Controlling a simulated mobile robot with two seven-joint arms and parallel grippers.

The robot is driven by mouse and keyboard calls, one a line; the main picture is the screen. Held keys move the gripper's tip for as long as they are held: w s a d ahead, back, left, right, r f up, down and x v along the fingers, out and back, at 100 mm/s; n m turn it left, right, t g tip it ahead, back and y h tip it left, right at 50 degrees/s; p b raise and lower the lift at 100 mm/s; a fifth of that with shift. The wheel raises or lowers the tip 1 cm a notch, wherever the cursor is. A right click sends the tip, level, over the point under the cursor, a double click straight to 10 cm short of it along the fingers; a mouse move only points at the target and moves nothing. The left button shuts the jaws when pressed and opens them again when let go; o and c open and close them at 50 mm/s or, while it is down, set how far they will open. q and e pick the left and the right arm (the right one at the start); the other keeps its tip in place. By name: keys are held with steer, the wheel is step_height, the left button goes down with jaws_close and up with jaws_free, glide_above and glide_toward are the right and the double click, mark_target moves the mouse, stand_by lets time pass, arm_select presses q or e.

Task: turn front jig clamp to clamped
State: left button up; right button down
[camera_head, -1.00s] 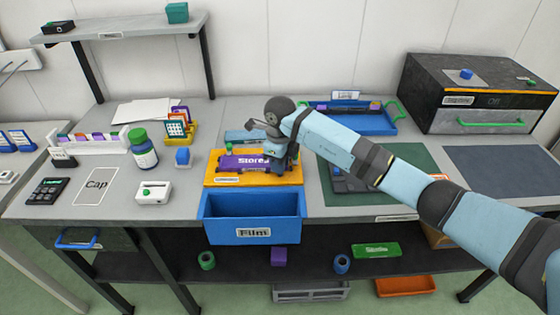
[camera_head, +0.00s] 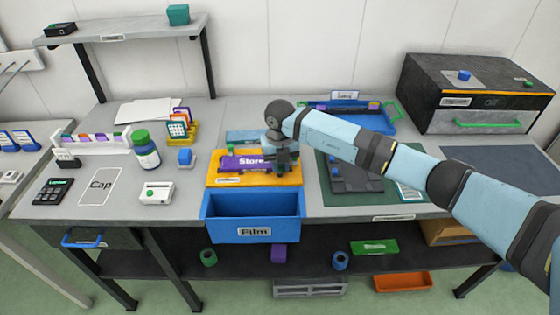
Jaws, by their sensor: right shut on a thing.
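The orange jig (camera_head: 222,181) lies on the bench behind the blue "Film" drawer, with a purple piece labelled "Store" (camera_head: 243,163) across it. My right gripper (camera_head: 281,166) points down at the right end of the jig, beside the end of the purple piece. It is shut on a small part there, which I take to be the front jig clamp; the fingers and wrist hide most of it, so its setting cannot be read. A small green part shows at the purple piece's far left edge. My left gripper is not in view.
The open blue "Film" drawer (camera_head: 254,235) projects in front of the jig. A green mat with a dark fixture (camera_head: 355,183) lies to the right, under my right arm. A blue tray (camera_head: 375,122) stands behind. A white device (camera_head: 157,193) and a bottle (camera_head: 147,154) stand left.

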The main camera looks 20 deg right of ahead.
mark_target(280, 166)
steer(key=shift+r+m+p, duration=0.1)
steer(key=shift+m+p, duration=0.25)
steer(key=shift+m, duration=0.85)
steer(key=shift+m+p, duration=0.3)
steer(key=shift+m, duration=0.8)
steer(key=c, duration=1)
jaws_free()
step_height(280, 166, up, 14)
steer(key=shift+f, duration=0.15)
steer(key=shift+f, duration=0.1)
